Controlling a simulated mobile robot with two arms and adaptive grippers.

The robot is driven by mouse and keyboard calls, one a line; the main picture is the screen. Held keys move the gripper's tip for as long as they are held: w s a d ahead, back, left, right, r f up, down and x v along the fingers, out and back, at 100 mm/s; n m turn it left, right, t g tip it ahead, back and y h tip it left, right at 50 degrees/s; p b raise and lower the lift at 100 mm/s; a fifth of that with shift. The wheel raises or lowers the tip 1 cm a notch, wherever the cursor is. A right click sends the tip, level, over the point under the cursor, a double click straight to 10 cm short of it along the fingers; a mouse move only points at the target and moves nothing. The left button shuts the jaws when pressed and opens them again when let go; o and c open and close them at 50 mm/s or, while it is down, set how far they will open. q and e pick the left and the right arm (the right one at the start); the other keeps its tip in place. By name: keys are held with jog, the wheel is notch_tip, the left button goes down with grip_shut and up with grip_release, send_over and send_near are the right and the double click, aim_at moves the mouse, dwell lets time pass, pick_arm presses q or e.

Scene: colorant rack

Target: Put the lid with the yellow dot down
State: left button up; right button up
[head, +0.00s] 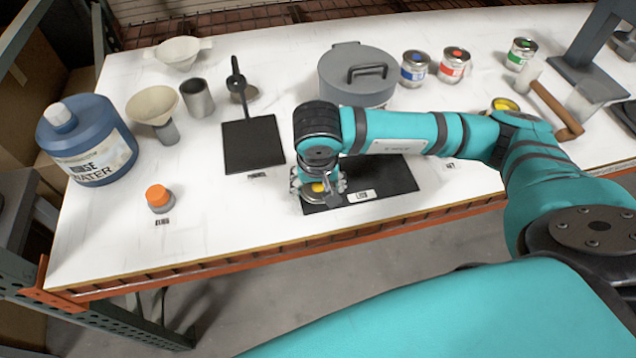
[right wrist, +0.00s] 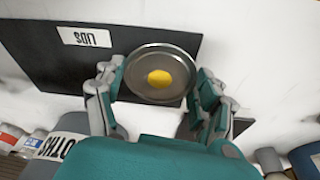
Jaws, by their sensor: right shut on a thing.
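The lid with the yellow dot (right wrist: 145,90) is a round metal disc with a yellow spot at its centre. My right gripper (right wrist: 162,82) is shut on it, one finger on each side of the rim. In the head view the lid (head: 313,198) is at the left end of the black mat (head: 395,178), which carries a label reading LIDS in the right wrist view (right wrist: 60,65). The lid overlaps the mat's edge in the right wrist view. I cannot tell whether it touches the mat. My left gripper is not in view.
A grey lidded pot (head: 350,85) stands behind my right gripper. A second black mat (head: 253,145) lies to the left. Blue (head: 414,72), red (head: 454,68) and green (head: 520,57) cans stand at the back. A yellow-topped can (head: 503,104) is partly behind my arm. The mat's right part is clear.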

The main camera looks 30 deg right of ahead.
jog(key=shift+f, duration=0.65)
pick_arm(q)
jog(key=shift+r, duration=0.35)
pick_arm(e)
jog(key=shift+f, duration=0.1)
jog(key=shift+f, duration=0.15)
jog(key=o, duration=0.8)
jog(key=shift+c, duration=0.2)
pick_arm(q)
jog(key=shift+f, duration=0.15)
pick_arm(e)
jog(key=shift+r, duration=0.2)
